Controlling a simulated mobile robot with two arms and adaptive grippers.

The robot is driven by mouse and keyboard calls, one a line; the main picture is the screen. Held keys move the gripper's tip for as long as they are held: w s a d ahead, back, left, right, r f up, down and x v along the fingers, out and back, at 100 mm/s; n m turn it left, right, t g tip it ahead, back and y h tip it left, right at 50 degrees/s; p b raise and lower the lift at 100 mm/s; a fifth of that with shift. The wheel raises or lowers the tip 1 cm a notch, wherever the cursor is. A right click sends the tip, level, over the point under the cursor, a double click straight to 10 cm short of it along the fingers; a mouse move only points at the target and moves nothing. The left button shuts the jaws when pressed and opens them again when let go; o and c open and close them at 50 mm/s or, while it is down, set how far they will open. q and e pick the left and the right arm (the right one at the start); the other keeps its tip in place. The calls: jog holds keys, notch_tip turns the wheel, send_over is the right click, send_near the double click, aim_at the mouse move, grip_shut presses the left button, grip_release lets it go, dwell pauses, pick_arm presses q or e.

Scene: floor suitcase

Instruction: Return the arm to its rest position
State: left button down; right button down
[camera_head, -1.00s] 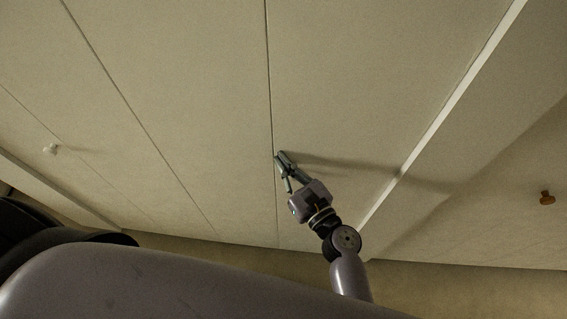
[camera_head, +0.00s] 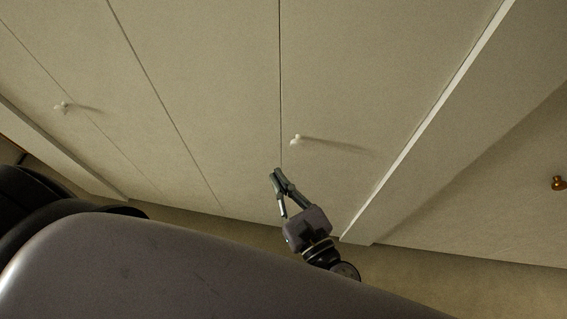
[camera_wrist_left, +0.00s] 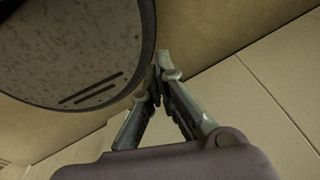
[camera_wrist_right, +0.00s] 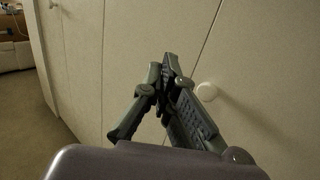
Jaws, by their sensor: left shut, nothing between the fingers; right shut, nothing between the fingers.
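My right gripper (camera_head: 277,172) is shut and empty in the head view. It is just below a white knob (camera_head: 297,139) on the closet doors (camera_head: 210,90) and apart from it. In the right wrist view the right gripper (camera_wrist_right: 168,62) has its fingertips together, with the knob (camera_wrist_right: 206,91) to their right. My left gripper (camera_wrist_left: 158,62) shows only in the left wrist view, shut with nothing between its tips. A large dark round shape, probably part of my own body, is close to its left there.
Another white knob (camera_head: 62,106) is on the door panel at the left. A brown knob (camera_head: 558,183) is on the surface at far right. Carpeted floor (camera_wrist_right: 28,110) is clear at the left of the right wrist view.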

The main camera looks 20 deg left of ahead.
jog(key=s+d+f+n+g+h, duration=0.2)
jog(key=d+f+n, duration=0.15)
jog(key=f, duration=0.65)
jog(key=s+d+f+n+g+h, duration=0.25)
jog(key=f+n, duration=0.25)
jog(key=f, duration=0.5)
jog(key=s+d+f+n+g+h, duration=0.1)
jog(key=d+f+n+h, duration=0.2)
jog(key=f, duration=0.7)
pick_arm(q)
jog(key=shift+s+d+f, duration=0.15)
jog(key=shift+s+d, duration=0.1)
jog(key=shift+s, duration=0.45)
pick_arm(e)
jog(key=s+d+f+n+g+h, duration=0.2)
jog(key=s+d+f+n, duration=0.6)
jog(key=d, duration=0.4)
jog(key=s+d+f+n+g+h, duration=0.3)
jog(key=s+d+f+n, duration=0.6)
jog(key=d+f, duration=0.3)
jog(key=shift+s+d+f+h, duration=0.3)
jog(key=shift+s+d+h, duration=0.15)
jog(key=shift+s+d, duration=0.25)
jog(key=shift+g, duration=0.25)
